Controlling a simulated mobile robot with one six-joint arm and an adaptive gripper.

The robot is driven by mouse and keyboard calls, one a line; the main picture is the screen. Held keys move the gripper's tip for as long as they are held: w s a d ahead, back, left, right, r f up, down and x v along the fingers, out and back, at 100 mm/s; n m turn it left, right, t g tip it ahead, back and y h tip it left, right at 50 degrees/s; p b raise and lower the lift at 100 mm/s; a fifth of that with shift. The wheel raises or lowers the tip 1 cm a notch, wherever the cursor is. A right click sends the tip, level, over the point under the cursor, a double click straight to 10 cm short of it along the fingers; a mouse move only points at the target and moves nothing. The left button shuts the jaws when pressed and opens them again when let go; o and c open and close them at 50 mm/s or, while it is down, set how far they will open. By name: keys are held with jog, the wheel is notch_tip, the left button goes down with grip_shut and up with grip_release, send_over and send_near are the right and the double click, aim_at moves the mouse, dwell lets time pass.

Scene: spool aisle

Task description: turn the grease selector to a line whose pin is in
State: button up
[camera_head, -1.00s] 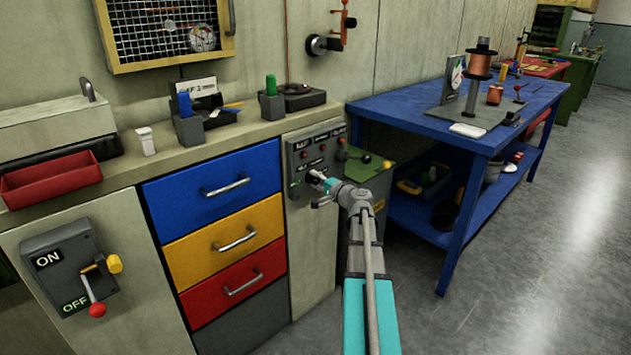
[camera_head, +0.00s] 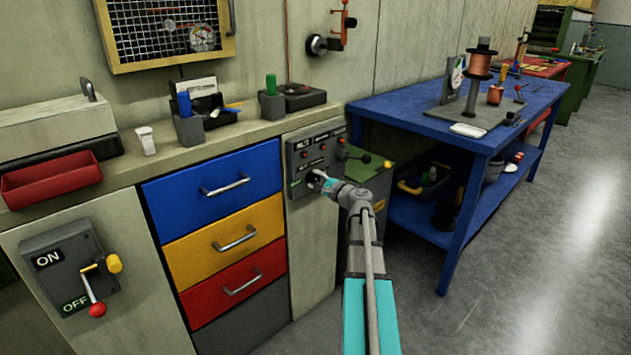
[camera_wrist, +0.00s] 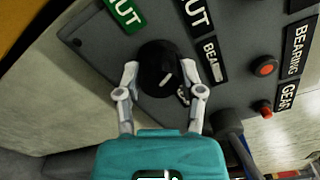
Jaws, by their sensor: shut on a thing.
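The grease selector is a round black knob (camera_wrist: 153,62) on a grey panel (camera_head: 302,165). A short white mark on the knob's face slants in the wrist view. My gripper (camera_wrist: 160,70) has one finger on each side of the knob and is shut on it. A green label (camera_wrist: 124,14), partly cut off, and black labels surround the knob. Red pins show beside the BEARING label (camera_wrist: 299,45) and the GEAR label (camera_wrist: 287,95). How far each pin sits in is unclear.
Blue, yellow and red drawers (camera_head: 212,188) are left of the panel. A blue table (camera_head: 400,110) stands further right; the floor in front is clear.

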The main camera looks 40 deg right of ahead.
jog(key=o, duration=1.2)
jog(key=shift+c, duration=0.2)
jog(key=s+d, duration=0.1)
jog(key=s, duration=1.1)
